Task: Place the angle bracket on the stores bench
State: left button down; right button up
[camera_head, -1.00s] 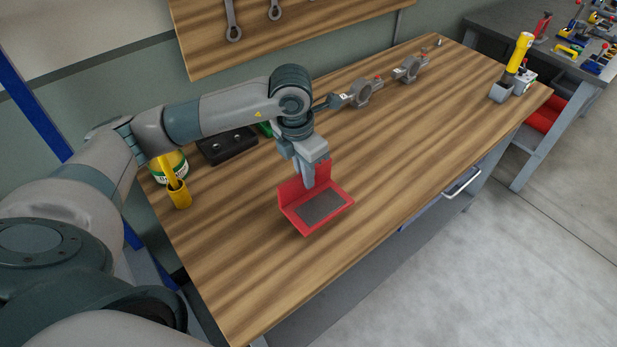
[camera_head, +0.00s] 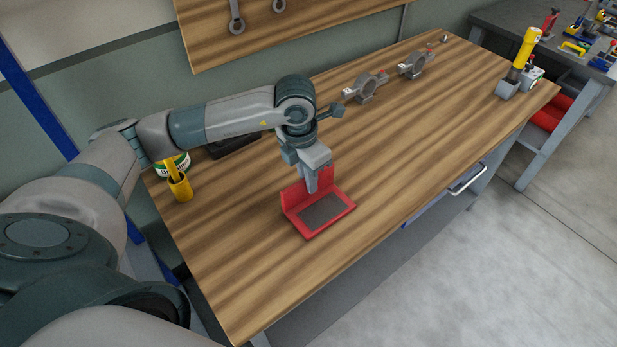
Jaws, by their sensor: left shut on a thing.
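A red angle bracket (camera_head: 328,212), L-shaped with a dark pad on its flat part, is over the near middle of the wooden bench (camera_head: 400,150). My left gripper (camera_head: 313,187) is shut on the bracket's upright wall from above. The bracket is close to the bench top; I cannot tell whether it touches. A second bench (camera_head: 498,22), with a dark top, stands at the far right. I cannot tell which bench is the stores bench. My right gripper is not in view.
Two grey clamp-like parts (camera_head: 367,88) (camera_head: 414,68) stand along the bench's back. A yellow cup (camera_head: 180,187), a tin (camera_head: 178,162) and a black block (camera_head: 232,145) are at the left. A yellow torch (camera_head: 525,48) stands at the right end. The wood right of the bracket is clear.

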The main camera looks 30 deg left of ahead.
pick_arm(q)
jog(key=shift+r, duration=0.1)
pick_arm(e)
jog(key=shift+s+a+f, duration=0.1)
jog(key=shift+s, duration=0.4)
pick_arm(q)
jog(key=c, duration=1.8)
grip_release()
jog(key=shift+c, duration=0.2)
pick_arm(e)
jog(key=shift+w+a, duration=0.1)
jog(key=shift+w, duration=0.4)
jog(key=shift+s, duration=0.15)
